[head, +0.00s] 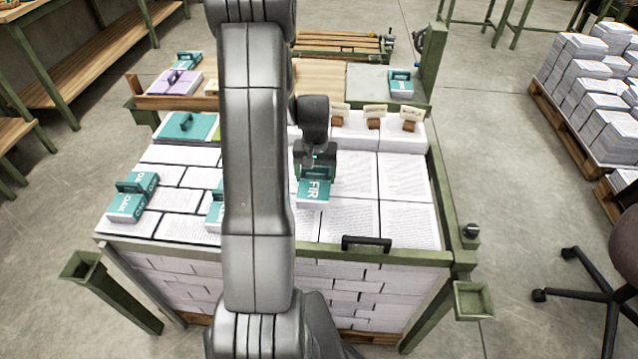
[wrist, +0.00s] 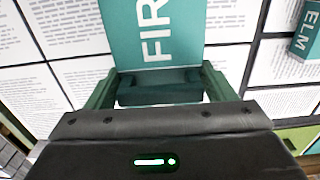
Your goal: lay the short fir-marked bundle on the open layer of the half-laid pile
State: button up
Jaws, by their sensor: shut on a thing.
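My gripper (head: 316,168) points down and is shut on the teal grip of the fir-marked bundle (head: 313,194), a short teal-topped block with white FIR lettering. The wrist view shows the bundle (wrist: 150,30) just beyond my gripper (wrist: 160,88). The bundle is over the middle-right of the pile (head: 405,225), whose top is a layer of white printed bundles with dark gaps between them. I cannot tell whether the bundle touches that layer. My arm hides part of the pile to the left of the bundle.
Teal OAK bundles (head: 127,207) stand on the left of the pile. An ELM bundle (wrist: 308,40) shows at the right in the wrist view. Small signs in wooden holders (head: 375,118) line the back. A green frame rail (head: 440,200) bounds the right. Paper stacks (head: 590,90) stand farther right.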

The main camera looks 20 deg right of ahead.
aim_at(315, 177)
jog(key=shift+f, duration=1.9)
jog(key=shift+f, duration=0.15)
jog(key=o, duration=1.1)
jog(key=shift+o, duration=0.3)
notch_tip(315, 177, up, 12)
jog(key=shift+r, duration=0.15)
